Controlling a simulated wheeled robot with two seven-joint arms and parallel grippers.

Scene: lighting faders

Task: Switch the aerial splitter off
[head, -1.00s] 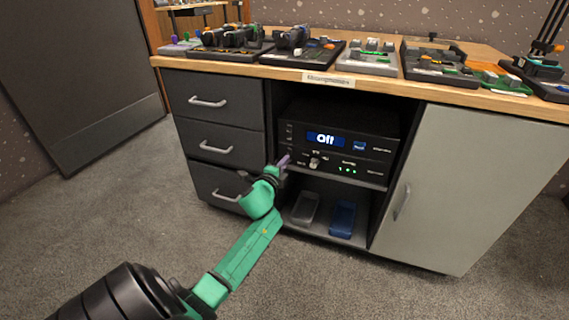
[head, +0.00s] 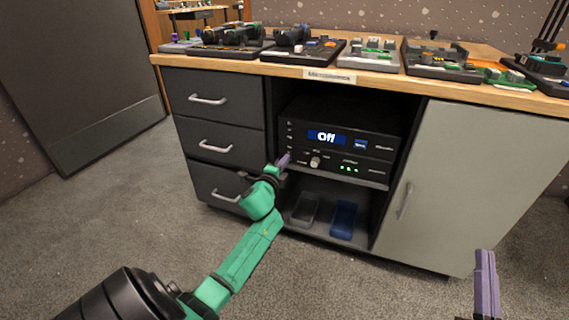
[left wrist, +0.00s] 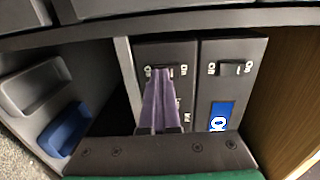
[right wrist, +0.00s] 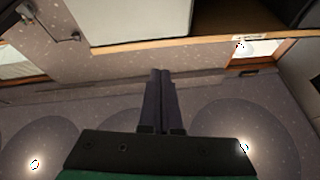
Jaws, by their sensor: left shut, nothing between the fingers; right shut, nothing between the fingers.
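My left gripper (head: 284,160) is shut and empty at the lower left end of the unit's front. In the left wrist view its purple fingers (left wrist: 161,80) cover part of a small control between white labels; contact is unclear. Another small control (left wrist: 235,68) sits beside it. My right gripper (head: 486,265) is shut and empty, low at the right.
Below the unit, a grey tray (head: 305,208) and a blue tray (head: 343,218) lie on the lower shelf. Drawers (head: 216,147) stand left and a grey door (head: 470,185) right. Several control boards crowd the desktop (head: 390,82). The carpet (head: 110,220) in front is clear.

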